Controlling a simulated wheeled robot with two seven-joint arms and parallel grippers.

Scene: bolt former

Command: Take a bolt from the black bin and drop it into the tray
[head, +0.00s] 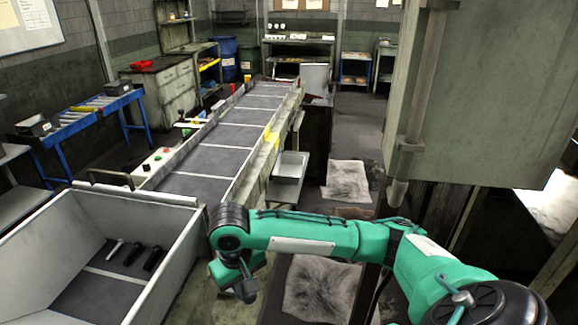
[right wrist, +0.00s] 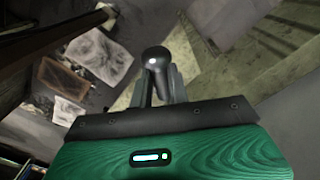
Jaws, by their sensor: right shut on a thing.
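My right gripper (head: 246,290) hangs at the end of the green arm, to the right of the large bin. In the right wrist view my right gripper (right wrist: 159,88) is shut on a dark grey bolt (right wrist: 156,60), whose rounded head sticks out past the fingertips. The large grey-walled bin with a dark floor (head: 95,298) stands at lower left. In it lie a light bolt (head: 115,248) and two black bolts (head: 154,258). A pale tray (head: 291,162) sits beside the conveyor. My left gripper is not in view.
A long conveyor (head: 222,160) runs away behind the bin. A grey machine housing (head: 490,95) with a vertical pipe stands at right. Stained sheets (head: 347,181) lie on the floor. A blue-legged roller table (head: 90,115) is at far left.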

